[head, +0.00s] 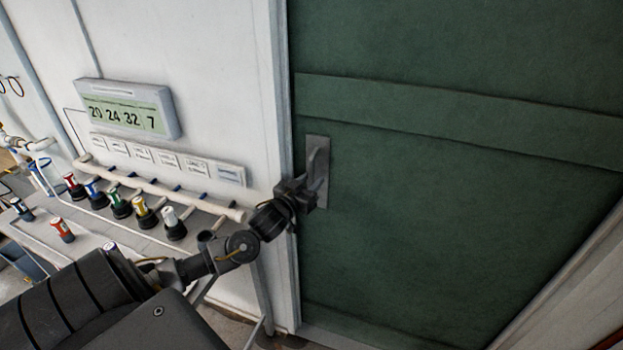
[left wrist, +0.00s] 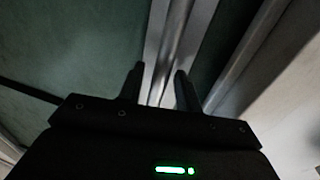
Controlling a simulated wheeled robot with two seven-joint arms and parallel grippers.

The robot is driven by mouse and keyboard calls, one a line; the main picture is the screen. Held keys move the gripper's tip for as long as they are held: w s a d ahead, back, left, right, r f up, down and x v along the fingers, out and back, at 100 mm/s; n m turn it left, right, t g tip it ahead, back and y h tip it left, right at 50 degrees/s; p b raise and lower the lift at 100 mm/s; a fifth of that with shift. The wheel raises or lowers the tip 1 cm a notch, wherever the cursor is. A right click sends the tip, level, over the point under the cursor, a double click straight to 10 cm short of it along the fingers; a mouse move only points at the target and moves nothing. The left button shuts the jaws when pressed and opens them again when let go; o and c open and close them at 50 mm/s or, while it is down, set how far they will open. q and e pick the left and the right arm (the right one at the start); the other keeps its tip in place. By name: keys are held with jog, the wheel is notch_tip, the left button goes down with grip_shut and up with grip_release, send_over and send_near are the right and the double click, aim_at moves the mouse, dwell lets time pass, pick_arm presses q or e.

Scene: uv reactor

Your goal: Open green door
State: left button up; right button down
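The green door (head: 450,190) fills the right of the head view and looks shut in its pale frame. Its grey metal handle plate with a lever (head: 319,165) sits near the door's left edge. My left gripper (head: 308,190) is at the lower left of this plate, partly covering it. In the left wrist view the two dark fingers of my left gripper (left wrist: 160,88) stand apart. A grey metal strip (left wrist: 170,55), seemingly the handle area, shows between and beyond them. I cannot tell whether the fingers touch the lever. My right gripper is not in view.
The white door frame (head: 283,150) stands left of the door. Further left are a wall display (head: 128,108), a pale pipe (head: 160,188) and a bench with several coloured-top bottles, such as the green one (head: 118,203), close to my left arm.

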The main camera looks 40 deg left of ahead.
pick_arm(q)
jog(key=shift+w, duration=0.3)
grip_shut()
